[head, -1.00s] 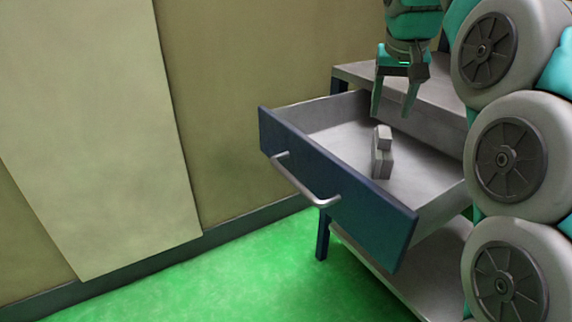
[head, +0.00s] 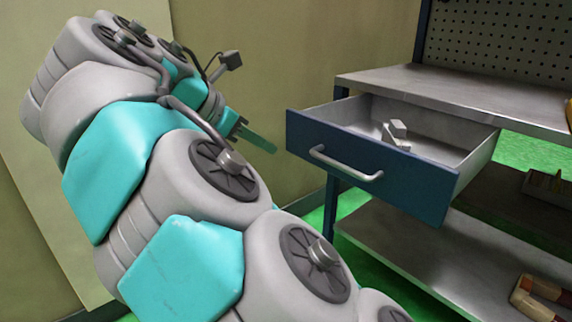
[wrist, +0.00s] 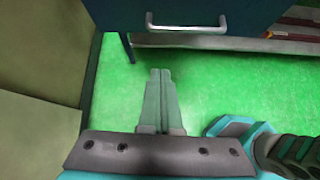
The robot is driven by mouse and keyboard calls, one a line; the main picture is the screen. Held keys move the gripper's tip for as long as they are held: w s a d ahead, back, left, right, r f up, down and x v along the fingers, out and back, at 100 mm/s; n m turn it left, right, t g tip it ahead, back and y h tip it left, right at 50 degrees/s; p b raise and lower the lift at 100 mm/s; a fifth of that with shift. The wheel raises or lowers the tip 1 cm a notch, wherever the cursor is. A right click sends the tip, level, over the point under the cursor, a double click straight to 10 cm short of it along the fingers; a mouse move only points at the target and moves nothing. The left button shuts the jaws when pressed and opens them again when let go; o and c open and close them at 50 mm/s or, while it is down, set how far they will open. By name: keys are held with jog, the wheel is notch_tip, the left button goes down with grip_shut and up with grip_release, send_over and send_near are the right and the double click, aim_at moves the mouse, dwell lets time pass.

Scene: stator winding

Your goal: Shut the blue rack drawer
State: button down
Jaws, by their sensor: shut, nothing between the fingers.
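The blue rack drawer (head: 375,165) stands pulled out from the rack in the head view, with its grey interior open to view. Its silver bar handle (head: 345,166) runs across the blue front. A small grey block-shaped part (head: 396,136) lies inside the drawer. My gripper (head: 262,142) is to the left of the drawer front, apart from it, with its fingers pointing toward the drawer. In the wrist view, my gripper's fingers (wrist: 160,88) are together and empty above the green floor. The drawer front (wrist: 180,14) and the handle (wrist: 186,27) show beyond the fingertips.
The rack's grey worktop (head: 450,92) is above the drawer, with a pegboard (head: 500,45) behind. A lower shelf (head: 420,250) lies below, holding some brown and white items (head: 540,295) at the right. A wall (head: 270,60) stands behind my arm.

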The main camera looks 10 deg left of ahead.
jog(key=w+d+r+x, duration=0.1)
jog(key=r+x, duration=0.1)
jog(key=x, duration=1)
jog(key=shift+w+f+n+b, duration=0.25)
jog(key=shift+w+n+b, duration=0.05)
jog(key=shift+n, duration=0.1)
jog(key=shift+d, duration=0.1)
